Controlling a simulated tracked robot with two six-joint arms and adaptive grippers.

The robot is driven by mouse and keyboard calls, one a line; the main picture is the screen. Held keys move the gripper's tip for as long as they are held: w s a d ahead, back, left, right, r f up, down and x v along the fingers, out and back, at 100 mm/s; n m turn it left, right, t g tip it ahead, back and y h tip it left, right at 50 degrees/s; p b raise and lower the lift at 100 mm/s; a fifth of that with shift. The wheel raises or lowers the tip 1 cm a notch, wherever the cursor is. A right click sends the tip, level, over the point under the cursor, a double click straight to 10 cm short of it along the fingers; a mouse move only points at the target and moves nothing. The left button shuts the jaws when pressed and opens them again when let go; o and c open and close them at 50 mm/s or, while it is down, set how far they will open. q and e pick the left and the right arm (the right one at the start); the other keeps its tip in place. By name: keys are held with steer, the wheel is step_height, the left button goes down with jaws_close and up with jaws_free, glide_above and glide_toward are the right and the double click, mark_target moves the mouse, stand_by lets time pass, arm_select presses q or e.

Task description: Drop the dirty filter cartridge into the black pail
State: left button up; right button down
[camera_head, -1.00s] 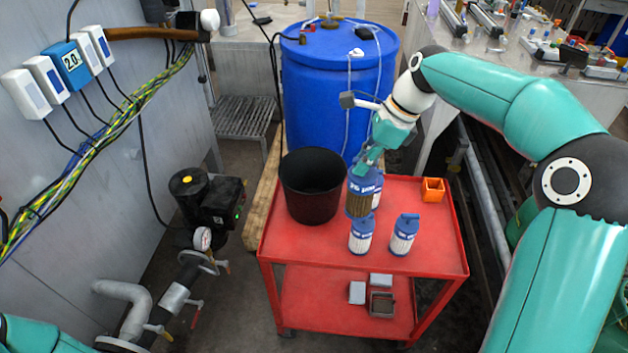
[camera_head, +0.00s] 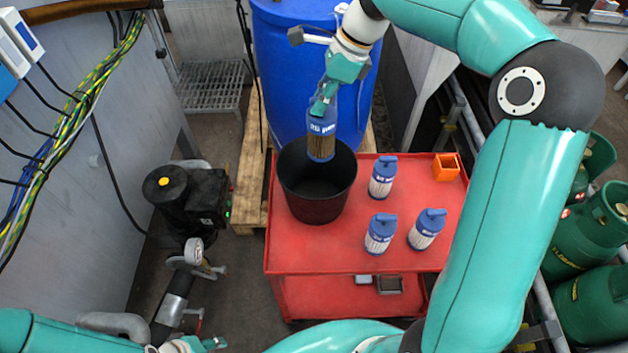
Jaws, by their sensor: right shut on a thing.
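My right gripper (camera_head: 324,100) is shut on the top of the dirty filter cartridge (camera_head: 321,143), which has blue ends and a brown pleated body. The cartridge hangs upright over the black pail (camera_head: 313,211). Its lower end shows against the pail's opening, towards the far rim; I cannot tell whether it dips below the rim. The pail stands at the left of the red cart's top. My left gripper (camera_head: 207,344) is only partly visible at the bottom edge, away from the cart, and its jaw state is unclear.
Clean white-and-blue cartridges stand on the red cart (camera_head: 330,249): one behind (camera_head: 383,176), two in front (camera_head: 380,233) (camera_head: 427,229). An orange holder (camera_head: 446,167) sits at the back right. A blue drum (camera_head: 283,70) stands behind the pail. A black pump (camera_head: 187,197) is left of the cart.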

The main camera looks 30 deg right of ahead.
mark_target(330, 113)
steer(key=f+b, duration=0.4)
steer(key=f, duration=0.1)
steer(key=shift+s+d, duration=0.3)
steer(key=shift+d, duration=0.05)
steer(key=shift+s, duration=0.1)
steer(key=c, duration=1.1)
jaws_free()
steer(key=shift+o, duration=0.2)
steer(key=shift+r, duration=0.1)
steer(key=v, duration=1.1)
steer(key=shift+r, duration=0.35)
steer(key=shift+d, duration=0.1)
